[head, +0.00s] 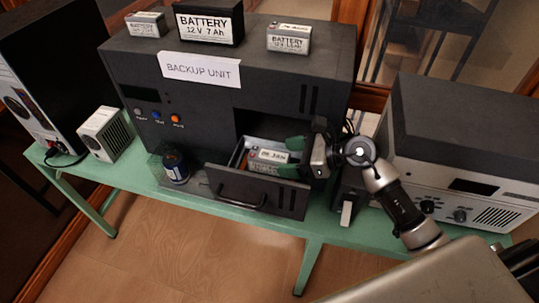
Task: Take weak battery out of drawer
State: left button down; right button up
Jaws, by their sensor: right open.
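The drawer (238,188) of the black backup unit (135,75) is pulled out. A small grey and white battery (268,157) with a printed label lies inside it. My right gripper (290,157) reaches in from the right, its green fingers open at the right side of the battery, one behind it and one in front. I cannot tell whether they touch it. The fingers hide part of the battery's right end. My left gripper is not in view.
On the unit stand a large black battery (208,24) and two smaller grey ones, left (146,25) and right (289,38). A dark jar (175,167) stands left of the drawer on the green bench (130,178). A grey device (465,150) stands at right.

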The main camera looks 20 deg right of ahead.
jog(key=shift+x, duration=1.15)
jog(key=shift+d, duration=0.1)
jog(key=shift+s, duration=0.1)
jog(key=shift+c, duration=1.2)
jog(key=shift+r, duration=0.15)
jog(key=c, duration=1.1)
jog(key=shift+c, duration=0.2)
